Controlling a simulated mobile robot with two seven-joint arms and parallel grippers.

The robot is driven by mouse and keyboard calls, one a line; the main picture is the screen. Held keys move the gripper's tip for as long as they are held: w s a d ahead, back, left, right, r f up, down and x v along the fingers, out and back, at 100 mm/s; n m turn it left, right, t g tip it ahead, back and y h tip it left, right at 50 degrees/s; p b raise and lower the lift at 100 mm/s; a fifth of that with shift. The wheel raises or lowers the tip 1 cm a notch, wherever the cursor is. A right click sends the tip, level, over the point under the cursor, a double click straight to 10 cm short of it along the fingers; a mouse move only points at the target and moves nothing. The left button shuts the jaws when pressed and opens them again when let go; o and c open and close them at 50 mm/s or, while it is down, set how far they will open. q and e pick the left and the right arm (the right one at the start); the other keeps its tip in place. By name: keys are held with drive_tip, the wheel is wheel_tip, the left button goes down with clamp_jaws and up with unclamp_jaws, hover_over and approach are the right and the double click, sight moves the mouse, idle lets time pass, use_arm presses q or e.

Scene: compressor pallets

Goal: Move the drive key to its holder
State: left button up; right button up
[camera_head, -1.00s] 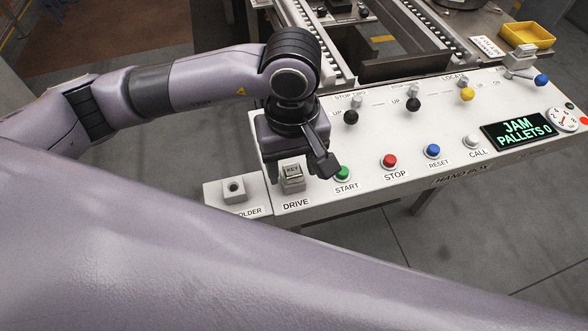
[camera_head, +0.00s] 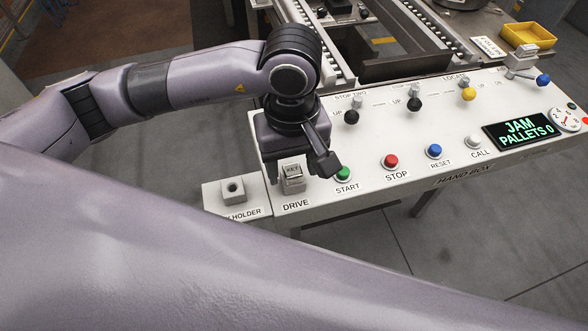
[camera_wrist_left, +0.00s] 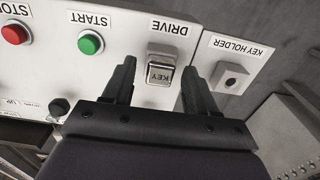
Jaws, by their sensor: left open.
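The drive key (camera_head: 292,175) is a small grey block marked KEY. It sits upright at the DRIVE position on the white control panel, and also shows in the left wrist view (camera_wrist_left: 160,72). My left gripper (camera_head: 298,172) is open above the panel at the key. In the left wrist view its fingers (camera_wrist_left: 160,80) stand on either side of the key, with gaps visible. My right gripper is not in view.
The green START button (camera_head: 343,174) is close to the left gripper's right finger. The red STOP button (camera_head: 390,161), blue RESET button (camera_head: 434,151) and lever knobs stand further right. A display (camera_head: 520,131) reads JAM, PALLETS 0. A yellow bin (camera_head: 528,34) is at the back right.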

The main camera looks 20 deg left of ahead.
sight(292, 169)
use_arm(q)
drive_tip(key=shift+b, duration=0.4)
drive_tip(key=shift+c, duration=0.3)
clamp_jaws()
drive_tip(key=shift+r, duration=0.1)
drive_tip(key=shift+r+p, duration=1.55)
drive_tip(key=shift+r, duration=1.4)
